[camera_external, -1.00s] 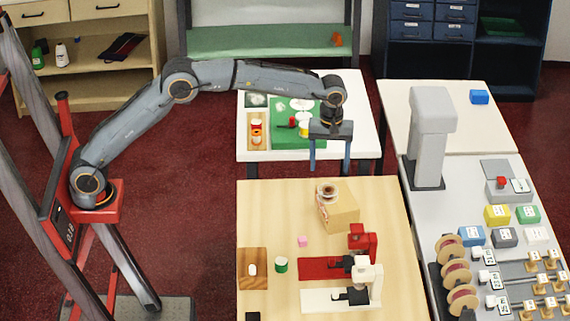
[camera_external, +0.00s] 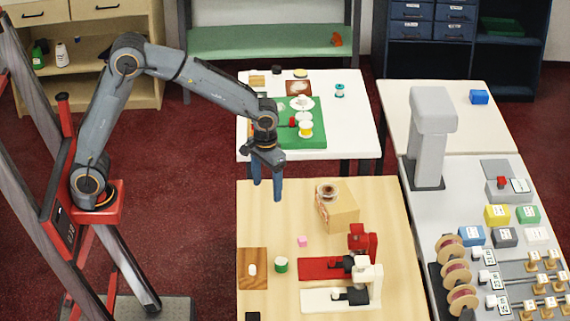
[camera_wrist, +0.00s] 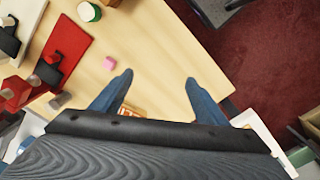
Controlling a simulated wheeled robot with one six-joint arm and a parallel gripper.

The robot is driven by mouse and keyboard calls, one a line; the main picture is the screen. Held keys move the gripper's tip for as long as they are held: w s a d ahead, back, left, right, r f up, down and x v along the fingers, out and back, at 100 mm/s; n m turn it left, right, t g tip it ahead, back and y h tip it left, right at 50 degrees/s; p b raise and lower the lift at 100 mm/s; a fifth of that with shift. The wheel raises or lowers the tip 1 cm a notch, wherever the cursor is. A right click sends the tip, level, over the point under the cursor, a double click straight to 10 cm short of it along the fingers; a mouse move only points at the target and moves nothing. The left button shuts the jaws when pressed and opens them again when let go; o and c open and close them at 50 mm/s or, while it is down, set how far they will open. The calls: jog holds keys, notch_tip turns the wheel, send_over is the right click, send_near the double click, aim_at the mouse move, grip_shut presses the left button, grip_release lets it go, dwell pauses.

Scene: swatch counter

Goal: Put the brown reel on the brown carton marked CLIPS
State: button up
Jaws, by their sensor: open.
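A reel with a brown winding (camera_external: 327,191) sits on top of a tan-brown carton (camera_external: 341,214) at the back of the wooden table. I cannot read any marking on the carton. My gripper (camera_external: 267,190) is open and empty above the table's back left corner, to the left of the carton and apart from it. In the wrist view my gripper (camera_wrist: 158,80) shows its two blue fingers spread, with bare tabletop between the tips. An orange-brown patch by the left finger is too hidden to name.
A pink cube (camera_external: 302,241), a green reel (camera_external: 281,265) and red and white machines (camera_external: 362,243) stand on the wooden table (camera_external: 260,225). Behind is a white table (camera_external: 360,135) with a green mat and reels. A rack of reels (camera_external: 457,272) stands right.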

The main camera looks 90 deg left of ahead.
jog(key=s+f+m, duration=0.3)
jog(key=s+f, duration=0.1)
jog(key=s, duration=0.7)
jog(key=s+d+f+m, duration=0.1)
jog(key=s+f+m, duration=0.3)
jog(key=s, duration=0.8)
jog(key=shift+d, duration=0.3)
